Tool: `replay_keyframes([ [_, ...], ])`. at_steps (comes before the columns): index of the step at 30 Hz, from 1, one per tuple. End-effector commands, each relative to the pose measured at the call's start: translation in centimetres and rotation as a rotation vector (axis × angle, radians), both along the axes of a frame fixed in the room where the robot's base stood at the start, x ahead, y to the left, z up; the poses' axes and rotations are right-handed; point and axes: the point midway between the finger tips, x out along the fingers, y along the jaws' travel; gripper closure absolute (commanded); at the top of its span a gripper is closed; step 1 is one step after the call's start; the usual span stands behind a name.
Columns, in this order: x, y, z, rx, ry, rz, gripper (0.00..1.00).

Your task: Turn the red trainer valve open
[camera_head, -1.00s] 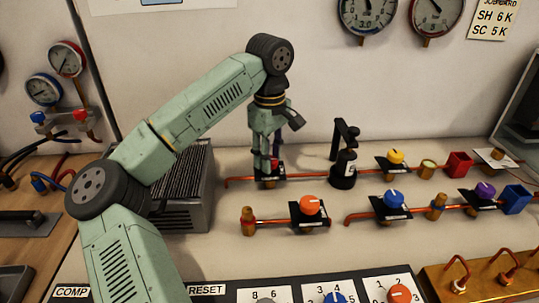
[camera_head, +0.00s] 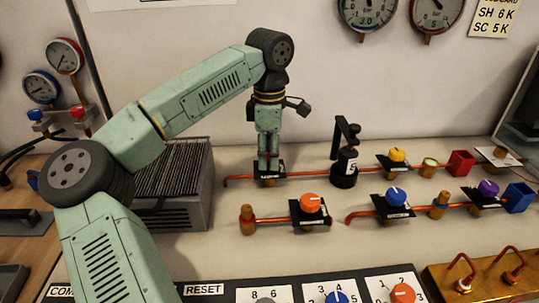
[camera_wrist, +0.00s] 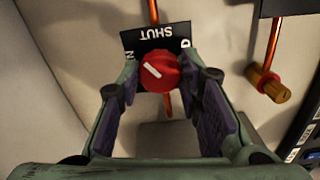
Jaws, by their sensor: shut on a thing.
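The red trainer valve (camera_wrist: 158,71) is a round red knob with a white pointer line, seen in the wrist view. The line lies diagonally, from upper left to lower right. Its black plate (camera_wrist: 160,36) reads SHUT upside down, and its side lettering is partly hidden. My gripper (camera_wrist: 162,84) is shut on the knob, with one finger on each side. In the head view my gripper (camera_head: 269,164) points straight down over the plate (camera_head: 262,180) on the rear copper pipe. The fingers hide the red knob there.
A black stand (camera_head: 345,165) rises just right of my gripper. A yellow knob (camera_head: 397,155) is farther along the same pipe. Orange (camera_head: 312,203), blue (camera_head: 396,197) and purple (camera_head: 488,188) knobs sit on the front pipes. A grey finned box (camera_head: 180,185) stands to the left.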

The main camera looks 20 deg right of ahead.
Motion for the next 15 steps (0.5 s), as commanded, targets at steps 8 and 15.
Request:
replay_keyframes([
  [8, 0.04, 0.08, -0.09, 0.002, -0.001, 0.265, 0.95],
  [15, 0.05, 0.09, -0.06, 0.003, -0.001, 0.492, 0.95],
])
